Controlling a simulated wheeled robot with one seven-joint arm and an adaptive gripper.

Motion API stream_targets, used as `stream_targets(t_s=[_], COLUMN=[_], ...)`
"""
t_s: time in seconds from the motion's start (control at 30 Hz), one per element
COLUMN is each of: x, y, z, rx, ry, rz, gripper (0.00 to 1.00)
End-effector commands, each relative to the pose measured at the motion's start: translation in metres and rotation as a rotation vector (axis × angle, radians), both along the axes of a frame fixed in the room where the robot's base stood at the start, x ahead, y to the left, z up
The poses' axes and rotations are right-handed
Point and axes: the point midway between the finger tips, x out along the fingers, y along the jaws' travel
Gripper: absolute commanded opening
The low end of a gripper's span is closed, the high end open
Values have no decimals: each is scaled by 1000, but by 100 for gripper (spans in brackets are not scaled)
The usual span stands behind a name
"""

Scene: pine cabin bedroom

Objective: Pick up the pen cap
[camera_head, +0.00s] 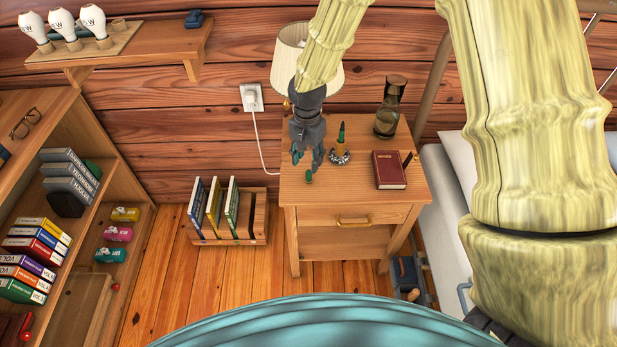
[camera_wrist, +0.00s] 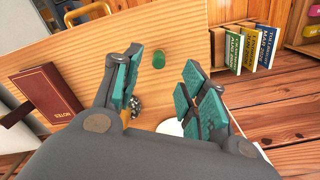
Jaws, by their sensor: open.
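The pen cap (camera_head: 309,177) is a small dark green piece on the wooden nightstand (camera_head: 360,195), near its front left part. In the wrist view the cap (camera_wrist: 159,60) shows whole, on the bare wood between the lines of my two fingers. My gripper (camera_head: 307,162) points down over the nightstand just behind the cap in the head view. In the wrist view its teal-padded fingers (camera_wrist: 164,70) are spread apart with nothing between them. I cannot tell the exact height of the fingertips above the wood.
A book rack (camera_head: 250,220) stands on the floor to the left.

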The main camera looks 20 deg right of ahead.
Motion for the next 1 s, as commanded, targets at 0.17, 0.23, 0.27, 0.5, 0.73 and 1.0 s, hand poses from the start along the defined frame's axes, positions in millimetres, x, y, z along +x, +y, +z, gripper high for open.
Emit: stream_targets(t_s=[0.17,0.23,0.27,0.5,0.73,1.0], x=[0,0,0,0,4,4], y=[0,0,0,-1,-4,-4], z=[-23,-28,-30,-41,-65,-85], rx=[0,1,0,1,1,1], ry=[1,1,0,1,1,0], rz=[1,0,0,1,2,2], gripper=[42,42,42,42,42,42])
